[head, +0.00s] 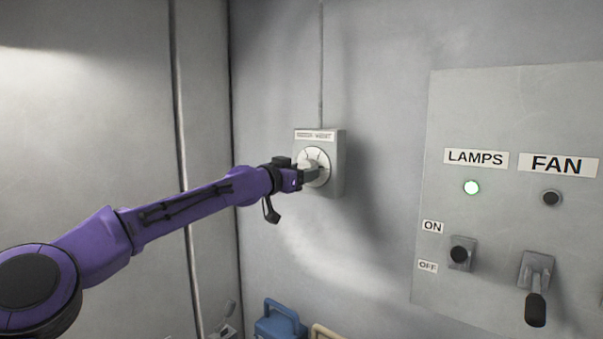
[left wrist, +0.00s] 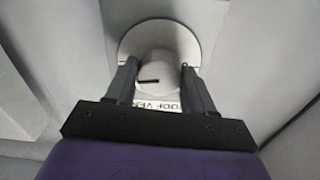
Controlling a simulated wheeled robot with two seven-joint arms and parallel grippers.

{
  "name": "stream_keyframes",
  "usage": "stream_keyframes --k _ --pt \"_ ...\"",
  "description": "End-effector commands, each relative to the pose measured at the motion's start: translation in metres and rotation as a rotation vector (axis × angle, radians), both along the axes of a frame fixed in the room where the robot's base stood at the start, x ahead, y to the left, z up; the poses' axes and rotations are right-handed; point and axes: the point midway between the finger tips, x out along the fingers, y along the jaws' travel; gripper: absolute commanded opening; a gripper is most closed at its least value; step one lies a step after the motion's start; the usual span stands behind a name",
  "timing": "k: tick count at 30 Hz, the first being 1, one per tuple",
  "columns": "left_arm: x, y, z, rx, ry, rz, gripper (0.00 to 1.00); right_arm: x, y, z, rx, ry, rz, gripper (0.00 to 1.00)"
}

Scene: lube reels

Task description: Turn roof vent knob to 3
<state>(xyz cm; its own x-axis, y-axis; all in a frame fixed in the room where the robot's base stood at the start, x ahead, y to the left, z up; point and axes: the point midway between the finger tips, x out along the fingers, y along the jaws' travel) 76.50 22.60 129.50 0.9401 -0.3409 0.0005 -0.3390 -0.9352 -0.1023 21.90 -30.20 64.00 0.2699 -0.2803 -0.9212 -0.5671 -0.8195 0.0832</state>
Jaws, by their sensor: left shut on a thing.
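The roof vent control is a grey box (head: 338,164) on the wall with a label above a round pale dial. In the left wrist view the pale knob (left wrist: 158,72) has a short dark line on its face, and part of the "ROOF VENT" label shows below it. My left gripper (head: 308,171) reaches the dial from the left. In the left wrist view its two fingers (left wrist: 160,80) are on either side of the knob, shut on it. The dial numbers cannot be read, so the setting is unclear. My right gripper is not in view.
A blue container (head: 279,322) stands low at the bottom. The wall between box and panel is clear.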

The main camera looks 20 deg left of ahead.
Motion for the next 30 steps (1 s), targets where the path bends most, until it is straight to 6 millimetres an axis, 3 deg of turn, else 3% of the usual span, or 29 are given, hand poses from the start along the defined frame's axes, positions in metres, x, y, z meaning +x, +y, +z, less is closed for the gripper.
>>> stream_keyframes --k 12,27,28,30 --pt "0.0007 -0.0002 -0.0032 0.153 -0.049 -0.002 0.23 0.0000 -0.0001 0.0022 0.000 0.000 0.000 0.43" --pt "0.0007 0.0001 -0.0035 0.171 -0.054 -0.002 0.23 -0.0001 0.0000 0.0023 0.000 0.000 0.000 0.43" --pt "0.0007 0.0001 -0.0035 0.171 -0.054 -0.002 0.60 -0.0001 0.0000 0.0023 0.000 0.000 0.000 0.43" --pt "0.0006 0.0001 -0.0032 0.169 -0.055 -0.002 0.79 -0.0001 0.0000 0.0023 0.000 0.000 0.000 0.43"
